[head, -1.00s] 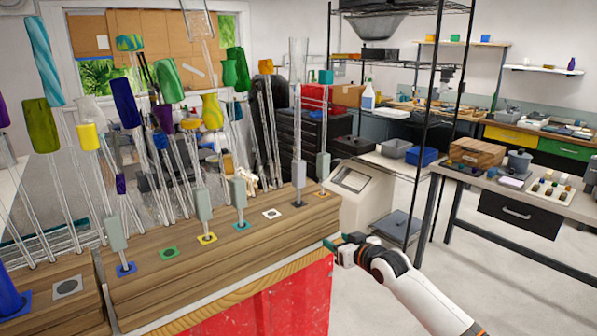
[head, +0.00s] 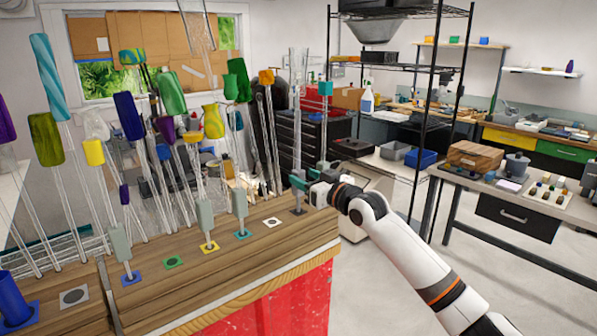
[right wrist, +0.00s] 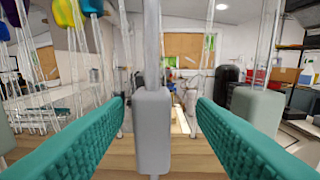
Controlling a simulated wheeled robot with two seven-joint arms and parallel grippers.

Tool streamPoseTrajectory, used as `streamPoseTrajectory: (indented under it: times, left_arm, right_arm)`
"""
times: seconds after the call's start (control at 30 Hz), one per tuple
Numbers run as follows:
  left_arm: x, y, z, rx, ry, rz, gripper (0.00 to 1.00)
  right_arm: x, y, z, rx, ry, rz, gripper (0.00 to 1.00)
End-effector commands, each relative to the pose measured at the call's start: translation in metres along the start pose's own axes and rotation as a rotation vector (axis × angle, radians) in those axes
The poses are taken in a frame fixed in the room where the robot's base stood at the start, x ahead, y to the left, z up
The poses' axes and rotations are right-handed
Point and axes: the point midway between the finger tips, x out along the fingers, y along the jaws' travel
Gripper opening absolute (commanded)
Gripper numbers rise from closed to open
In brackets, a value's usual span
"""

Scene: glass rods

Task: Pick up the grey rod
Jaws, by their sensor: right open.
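The grey rod (head: 297,110) stands upright near the right end of the wooden block (head: 262,262), a clear glass shaft over a dark square patch. In the right wrist view its plain grey grip block (right wrist: 152,130) stands between the two teal ridged fingers, with a visible gap on each side. My right gripper (head: 310,178) is open around the rod's lower part and hides much of the grip block in the head view. My left gripper is not in view.
A rod with a teal top (head: 325,88) stands close at right; its pale green block (right wrist: 256,108) is just beyond the right finger. Several colour-topped glass rods crowd the left. An empty white patch (head: 273,222) lies left of the grey rod.

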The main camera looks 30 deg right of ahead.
Motion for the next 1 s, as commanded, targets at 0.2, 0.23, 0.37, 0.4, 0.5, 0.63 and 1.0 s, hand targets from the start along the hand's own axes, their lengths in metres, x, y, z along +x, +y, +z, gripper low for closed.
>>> streamPoseTrajectory:
  times: [0.2,0.23,0.37,0.4,0.5,0.63,1.0]
  left_arm:
    - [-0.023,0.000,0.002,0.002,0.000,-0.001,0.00]
    - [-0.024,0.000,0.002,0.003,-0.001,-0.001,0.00]
    - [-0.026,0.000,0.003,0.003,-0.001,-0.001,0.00]
    - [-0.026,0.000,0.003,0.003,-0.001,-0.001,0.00]
    - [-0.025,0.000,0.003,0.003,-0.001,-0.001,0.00]
    - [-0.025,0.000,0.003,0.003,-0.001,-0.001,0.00]
    - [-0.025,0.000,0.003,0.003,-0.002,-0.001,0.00]
  right_arm:
    - [0.033,0.006,0.006,0.003,-0.001,-0.001,0.51]
    - [0.036,0.006,0.005,0.002,-0.001,-0.001,0.51]
    - [0.044,0.006,0.003,0.000,0.000,-0.001,0.51]
    - [0.045,0.006,0.002,-0.001,0.000,-0.001,0.51]
    - [0.045,0.006,0.002,-0.002,0.000,0.000,0.51]
    - [0.045,0.006,0.002,-0.001,0.000,0.000,0.43]
    - [0.044,0.006,0.002,-0.001,-0.001,0.000,0.01]
